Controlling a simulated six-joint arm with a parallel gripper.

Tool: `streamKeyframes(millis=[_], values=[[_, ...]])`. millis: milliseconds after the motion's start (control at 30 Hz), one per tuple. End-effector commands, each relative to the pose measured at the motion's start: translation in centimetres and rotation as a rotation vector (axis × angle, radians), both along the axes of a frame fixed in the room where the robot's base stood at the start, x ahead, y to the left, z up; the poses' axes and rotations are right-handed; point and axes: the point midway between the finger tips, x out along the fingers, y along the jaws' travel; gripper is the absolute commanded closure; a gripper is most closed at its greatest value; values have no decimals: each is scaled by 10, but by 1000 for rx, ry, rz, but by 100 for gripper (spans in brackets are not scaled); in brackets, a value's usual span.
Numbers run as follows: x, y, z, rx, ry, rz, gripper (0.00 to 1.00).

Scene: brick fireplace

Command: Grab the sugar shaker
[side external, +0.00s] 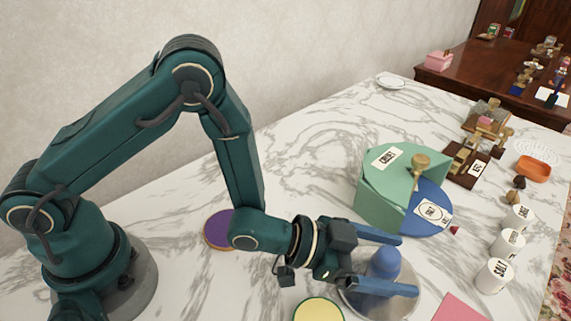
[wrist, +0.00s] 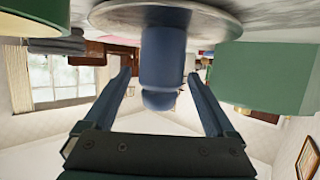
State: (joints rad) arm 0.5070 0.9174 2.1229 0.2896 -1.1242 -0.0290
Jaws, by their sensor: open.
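A blue rounded shaker-like object (side external: 384,262) stands on a round grey plate (side external: 411,306) at the front of the marble table. It may be the sugar shaker; no label shows on it. My gripper (side external: 408,266) is open, its two blue fingers on either side of this object. In the wrist view, which looks inverted, the blue object (wrist: 161,60) is between the open fingers (wrist: 158,75). A gap shows on both sides, and it hangs from the plate (wrist: 90,18) at the top of the picture.
A green and blue round box (side external: 385,205) with labels stands behind my gripper. Several small white labelled pots (side external: 494,277) line the right edge. A yellow disc (side external: 318,310) and a pink sheet (side external: 460,308) lie in front. Open marble lies at back left.

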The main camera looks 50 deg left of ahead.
Motion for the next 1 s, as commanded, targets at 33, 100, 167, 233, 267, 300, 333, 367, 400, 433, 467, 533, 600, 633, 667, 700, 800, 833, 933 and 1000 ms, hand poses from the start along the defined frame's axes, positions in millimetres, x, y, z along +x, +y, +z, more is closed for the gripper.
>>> streamKeyframes(millis=[33,100,167,233,267,300,333,367,400,433,467,533,600,633,667,700,800,833,933,1000], values=[[3,-4,-2,-1,0,-1,9],[8,-7,-4,-1,1,0,9],[10,-10,-5,-1,0,0,9],[13,-13,-6,-1,1,0,9],[13,-13,-7,0,1,0,9],[14,-14,-7,0,1,0,9],[14,-14,-8,0,1,0,9],[14,-14,-8,1,2,0,9],[15,-15,-8,0,1,0,9],[15,-15,-8,0,1,0,9],[15,-15,-8,0,1,0,9],[15,-15,-8,0,1,0,9],[14,-15,-7,0,1,0,17],[15,-15,-7,0,1,0,29],[15,-15,-7,0,1,0,40],[15,-15,-7,0,1,0,55],[15,-14,-7,0,1,0,94],[15,-14,-7,0,1,0,100],[15,-15,-7,0,0,1,100],[15,-15,-7,-1,1,0,100]])
